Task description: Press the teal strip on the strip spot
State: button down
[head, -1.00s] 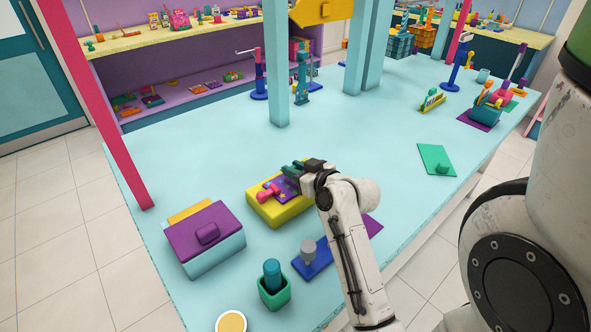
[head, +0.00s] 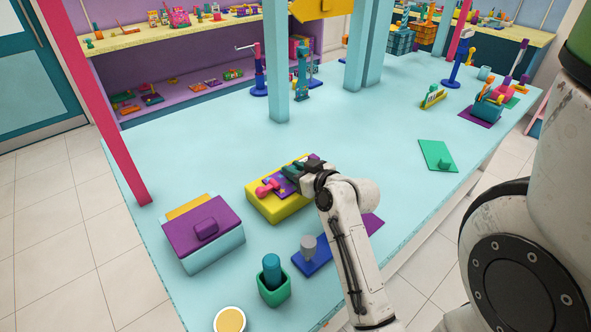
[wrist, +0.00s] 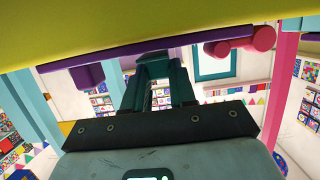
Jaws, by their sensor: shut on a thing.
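A yellow block (head: 285,207) stands on the light blue table, with a purple plate (head: 278,186) on top and a pink knobbed piece (head: 266,190) on its left part. My gripper (head: 293,170) is at the far right side of this plate. In the wrist view my gripper (wrist: 154,66) has dark teal fingers, shut on a small dark teal piece (wrist: 152,57), which appears to be the strip. The piece is close to the purple plate (wrist: 110,60); I cannot tell if it touches. The strip spot cannot be made out.
A light blue box with a purple lid (head: 204,227) stands left of the yellow block. A green cup (head: 274,287), a blue base with a grey knob (head: 311,256) and a round yellow-topped dish (head: 229,320) are in front. The table behind is clear up to the blue post (head: 277,80).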

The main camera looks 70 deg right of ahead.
jog(key=shift+f, duration=0.25)
jog(key=c, duration=0.8)
grip_release()
jog(key=shift+c, duration=0.2)
jog(key=p+v, duration=0.1)
jog(key=v, duration=0.7)
dwell(0.6)
